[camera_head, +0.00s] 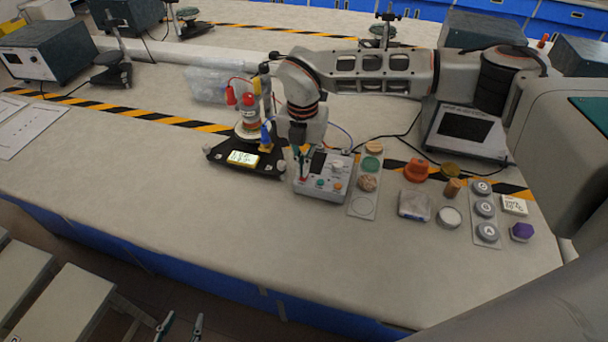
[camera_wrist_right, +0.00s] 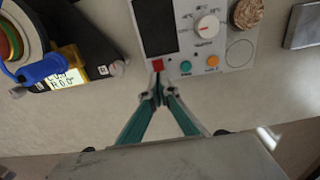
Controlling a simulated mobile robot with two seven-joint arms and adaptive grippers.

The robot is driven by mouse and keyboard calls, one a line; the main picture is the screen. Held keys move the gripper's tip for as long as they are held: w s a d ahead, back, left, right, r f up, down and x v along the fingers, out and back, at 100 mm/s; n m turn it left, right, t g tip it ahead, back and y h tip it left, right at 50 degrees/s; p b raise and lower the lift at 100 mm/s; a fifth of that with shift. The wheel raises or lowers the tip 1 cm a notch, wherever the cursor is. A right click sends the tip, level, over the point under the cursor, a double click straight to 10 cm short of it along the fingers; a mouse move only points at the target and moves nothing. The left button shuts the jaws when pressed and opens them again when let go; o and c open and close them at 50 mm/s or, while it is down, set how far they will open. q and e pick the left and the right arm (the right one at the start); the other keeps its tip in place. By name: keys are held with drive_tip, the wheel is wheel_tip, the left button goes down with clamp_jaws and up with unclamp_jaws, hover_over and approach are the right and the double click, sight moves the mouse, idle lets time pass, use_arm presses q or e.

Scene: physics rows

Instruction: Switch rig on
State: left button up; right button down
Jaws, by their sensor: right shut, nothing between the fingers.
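The control box (camera_head: 318,190) is light grey with a dark screen, a knob, and red, teal and orange controls. It also shows in the right wrist view (camera_wrist_right: 185,40). Its red switch (camera_wrist_right: 157,65) sits at the front left corner below the screen. My right gripper (camera_wrist_right: 158,92) is shut and empty, its tips just short of the red switch; I cannot tell whether they touch. In the head view the right gripper (camera_head: 300,172) points down at the box. The rig (camera_head: 246,165) with a black base stands left of the box. My left gripper (camera_head: 181,325) is open at the bottom edge, away from the table.
A strip with round samples (camera_head: 361,206) lies right of the box. Further right are an orange piece (camera_head: 416,170), a white dish (camera_head: 449,217), a weight tray (camera_head: 486,236) and a purple piece (camera_head: 521,232). The table front is clear.

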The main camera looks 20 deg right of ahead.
drive_tip(key=shift+f+b, duration=0.5)
drive_tip(key=shift+f, duration=0.5)
idle(0.4)
drive_tip(key=shift+r, duration=0.15)
drive_tip(key=shift+r+p, duration=0.9)
drive_tip(key=shift+r, duration=0.3)
drive_tip(key=shift+r+p, duration=1.25)
drive_tip(key=shift+r, duration=0.95)
drive_tip(key=shift+s, duration=0.1)
